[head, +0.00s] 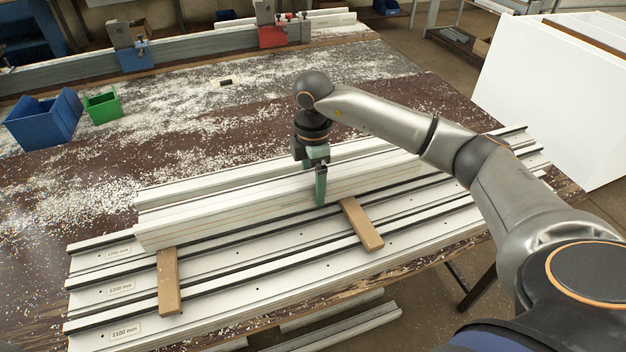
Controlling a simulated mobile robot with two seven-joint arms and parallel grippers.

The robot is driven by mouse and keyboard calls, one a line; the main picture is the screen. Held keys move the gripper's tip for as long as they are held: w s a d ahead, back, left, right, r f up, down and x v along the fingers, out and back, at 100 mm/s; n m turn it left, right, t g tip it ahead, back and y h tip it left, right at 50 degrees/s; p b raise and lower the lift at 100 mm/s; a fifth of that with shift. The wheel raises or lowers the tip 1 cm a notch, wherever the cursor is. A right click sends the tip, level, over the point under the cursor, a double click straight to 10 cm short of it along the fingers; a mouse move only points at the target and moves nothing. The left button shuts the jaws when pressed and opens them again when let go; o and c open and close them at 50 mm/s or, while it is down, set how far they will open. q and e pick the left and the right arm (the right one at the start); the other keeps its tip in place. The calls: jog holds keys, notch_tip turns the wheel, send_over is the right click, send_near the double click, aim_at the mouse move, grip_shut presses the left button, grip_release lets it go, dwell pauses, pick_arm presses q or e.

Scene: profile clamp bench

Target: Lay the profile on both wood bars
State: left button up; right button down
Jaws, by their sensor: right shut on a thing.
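The long white profile (235,213) runs across the middle of the head view, over the far part of the flat labelled profiles. My right gripper (320,188) reaches down from above and is shut on it, right of its middle. The left wood bar (168,285) and the right wood bar (362,225) lie crosswise on the flat profiles. Their near parts are bare, and their far ends meet the profile's lower edge or are hidden by it. I cannot tell whether the profile touches the bars or hangs just above them. My left gripper is not in view.
Flat white profiles (210,290) with black strips and length labels cover the near bench. Behind are a blue bin (42,120), a green bin (102,105) and a long rail with a blue clamp (135,55) and a red clamp (272,36). White chips litter the bench top.

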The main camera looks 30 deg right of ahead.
grip_release()
notch_tip(320, 180, up, 12)
dwell(0.5)
